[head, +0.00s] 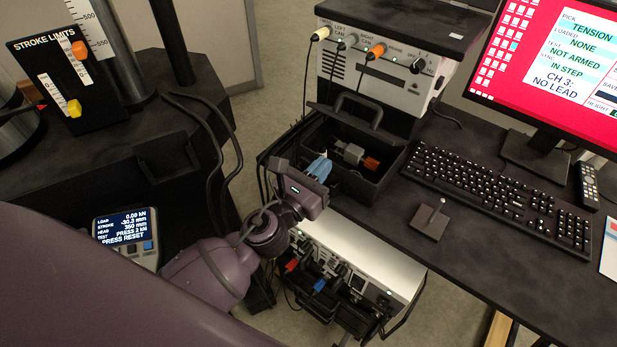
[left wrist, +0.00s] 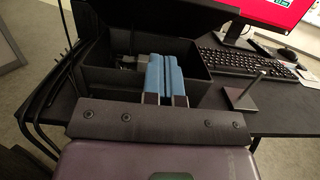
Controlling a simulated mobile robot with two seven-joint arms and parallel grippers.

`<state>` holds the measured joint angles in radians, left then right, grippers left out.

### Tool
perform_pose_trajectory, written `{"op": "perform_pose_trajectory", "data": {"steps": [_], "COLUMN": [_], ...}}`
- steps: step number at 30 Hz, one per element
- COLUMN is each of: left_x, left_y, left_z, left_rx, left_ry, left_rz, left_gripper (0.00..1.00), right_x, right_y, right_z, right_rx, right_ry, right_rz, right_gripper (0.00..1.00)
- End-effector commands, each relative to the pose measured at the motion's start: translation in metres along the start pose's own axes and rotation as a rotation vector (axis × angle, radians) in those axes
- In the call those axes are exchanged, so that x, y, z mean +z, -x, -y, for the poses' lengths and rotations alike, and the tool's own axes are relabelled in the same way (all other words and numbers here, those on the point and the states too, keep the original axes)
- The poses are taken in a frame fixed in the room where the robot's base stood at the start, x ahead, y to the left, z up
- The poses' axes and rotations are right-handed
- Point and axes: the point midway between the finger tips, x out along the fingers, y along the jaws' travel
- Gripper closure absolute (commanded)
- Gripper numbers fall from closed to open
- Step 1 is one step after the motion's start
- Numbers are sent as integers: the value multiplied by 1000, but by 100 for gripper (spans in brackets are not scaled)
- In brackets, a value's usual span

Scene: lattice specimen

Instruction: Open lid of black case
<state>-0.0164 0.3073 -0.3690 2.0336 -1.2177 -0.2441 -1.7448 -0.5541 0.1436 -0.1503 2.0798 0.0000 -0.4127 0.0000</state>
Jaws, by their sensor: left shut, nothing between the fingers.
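The black case (head: 385,183) stands on the dark desk, left of the keyboard. Its lid (head: 372,118) is raised at the back, with a handle on it, and the inside is exposed. Grey and orange-tipped items (head: 352,155) lie inside. In the left wrist view the case (left wrist: 100,78) is just beyond my fingers and the dark lid (left wrist: 150,15) rises behind it. My left gripper (head: 320,168) is shut and empty at the case's front left; its blue fingers (left wrist: 165,78) are together in the wrist view. Whether they touch the case I cannot tell. My right gripper is not in view.
A grey connector unit (head: 385,75) with plugged cables stands behind the case. A monitor (head: 560,60), keyboard (head: 500,195) and small stand with an upright pin (head: 431,220) are to the right. Another unit with plugs (head: 350,270) sits below the desk edge.

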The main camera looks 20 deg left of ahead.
Motion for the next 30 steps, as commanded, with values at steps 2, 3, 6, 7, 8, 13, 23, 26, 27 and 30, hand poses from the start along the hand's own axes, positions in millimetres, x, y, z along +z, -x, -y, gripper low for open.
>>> {"op": "perform_pose_trajectory", "data": {"steps": [2,3,6,7,8,13,23,26,27,30], "left_x": [2,2,1,1,7,23,28,27,27,27], "left_y": [-15,-21,-38,-42,-46,-60,-68,-68,-67,-68], "left_z": [0,0,0,0,0,0,0,0,0,0], "left_rx": [0,0,-1,-1,-1,-2,0,0,0,0], "left_ry": [0,-1,0,0,0,0,2,2,2,2], "left_rz": [3,3,2,2,5,4,-2,-2,-2,-2], "left_gripper": [100,100,100,100,100,100,100,100,100,100], "right_x": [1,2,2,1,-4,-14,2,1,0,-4], "right_y": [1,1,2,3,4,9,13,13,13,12], "right_z": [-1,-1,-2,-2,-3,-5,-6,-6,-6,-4], "right_rx": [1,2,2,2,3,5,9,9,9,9], "right_ry": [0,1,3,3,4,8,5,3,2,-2], "right_rz": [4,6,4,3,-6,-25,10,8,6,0], "right_gripper": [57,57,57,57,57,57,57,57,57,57]}}
